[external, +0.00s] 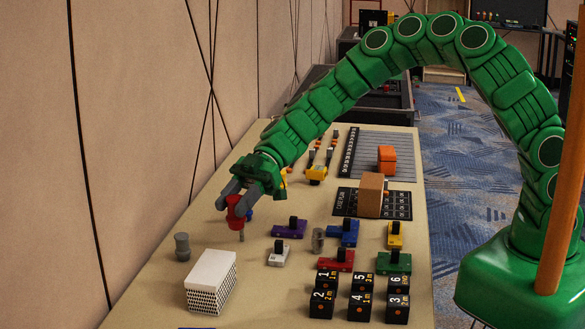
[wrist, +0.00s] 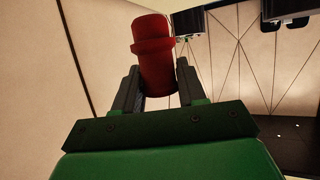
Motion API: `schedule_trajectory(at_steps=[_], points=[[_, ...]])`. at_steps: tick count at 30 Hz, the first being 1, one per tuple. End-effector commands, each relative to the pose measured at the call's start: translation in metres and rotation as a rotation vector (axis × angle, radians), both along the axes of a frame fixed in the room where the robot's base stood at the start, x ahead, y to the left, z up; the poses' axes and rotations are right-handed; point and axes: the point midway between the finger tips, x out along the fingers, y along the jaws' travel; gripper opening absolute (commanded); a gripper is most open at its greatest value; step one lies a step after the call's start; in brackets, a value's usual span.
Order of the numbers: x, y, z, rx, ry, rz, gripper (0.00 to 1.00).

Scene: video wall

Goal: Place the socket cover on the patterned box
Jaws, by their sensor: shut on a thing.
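The red socket cover (external: 236,212) is a short round piece with a raised band, held between the fingers of my gripper (external: 230,197). In the wrist view the cover (wrist: 154,62) sticks out past the fingertips, with a grey finger of my gripper (wrist: 157,88) on each side. The patterned box (external: 211,284), white on top with black marks on its sides, stands on the table at the front left. My gripper is above the table, behind and to the right of the box, apart from it.
A grey cylinder (external: 182,247) stands behind the box. A small grey peg (external: 242,237) shows just below the held cover. Coloured switch-like blocks (external: 289,229) and several black numbered cubes (external: 322,304) stand to the right. The wall runs along the table's left side.

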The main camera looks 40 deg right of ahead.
Motion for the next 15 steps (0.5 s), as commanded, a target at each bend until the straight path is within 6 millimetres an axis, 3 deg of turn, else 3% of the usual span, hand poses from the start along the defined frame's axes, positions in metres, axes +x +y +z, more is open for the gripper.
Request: schedule_trajectory(at_steps=[15], points=[[0.026,0.034,-0.044,0.000,0.001,0.003,0.12]])
